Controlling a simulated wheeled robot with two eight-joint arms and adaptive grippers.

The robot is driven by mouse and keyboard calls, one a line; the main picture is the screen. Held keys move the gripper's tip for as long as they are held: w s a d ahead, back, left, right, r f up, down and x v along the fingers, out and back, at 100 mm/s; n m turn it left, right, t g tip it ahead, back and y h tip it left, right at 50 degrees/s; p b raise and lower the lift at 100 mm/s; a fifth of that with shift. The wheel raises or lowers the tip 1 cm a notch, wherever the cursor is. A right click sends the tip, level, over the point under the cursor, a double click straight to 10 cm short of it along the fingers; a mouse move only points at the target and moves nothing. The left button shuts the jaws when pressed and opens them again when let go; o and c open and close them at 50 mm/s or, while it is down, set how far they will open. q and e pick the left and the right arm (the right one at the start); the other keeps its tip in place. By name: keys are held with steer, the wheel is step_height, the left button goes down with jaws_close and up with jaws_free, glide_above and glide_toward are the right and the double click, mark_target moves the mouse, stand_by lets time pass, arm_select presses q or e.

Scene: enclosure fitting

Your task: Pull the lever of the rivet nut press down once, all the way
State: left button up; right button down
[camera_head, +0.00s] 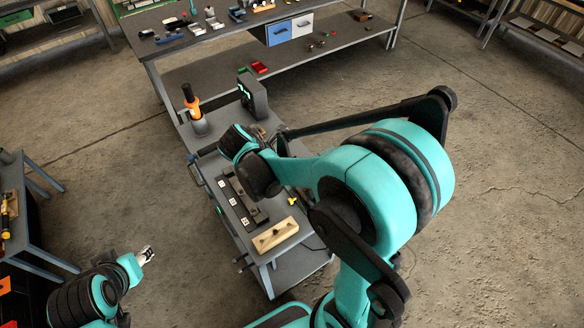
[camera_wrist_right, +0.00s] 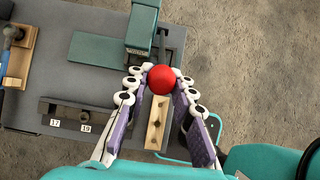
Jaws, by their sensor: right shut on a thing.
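The rivet nut press (camera_wrist_right: 143,38) is a green machine at the top of the right wrist view, standing on the grey bench. Its lever ends in a red ball knob (camera_wrist_right: 163,80). My right gripper (camera_wrist_right: 162,78) is shut on this knob, with its fingertips on either side. Most of the lever is hidden beneath the knob and fingers. In the head view my right arm covers the press and the gripper. My left gripper (camera_head: 146,256) is at lower left in the head view, away from the bench; its finger opening is too small to judge.
A wooden block with holes (camera_head: 275,234) lies near the bench's front end, beside a dark numbered rail (camera_head: 238,204). An orange-handled tool (camera_head: 192,102) and a dark upright device (camera_head: 254,96) stand at the far end. A larger workbench (camera_head: 160,52) is behind.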

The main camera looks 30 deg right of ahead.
steer(key=shift+s+a+f+b, duration=0.1)
steer(key=shift+a+f+b, duration=0.8)
steer(key=shift+a+f, duration=0.1)
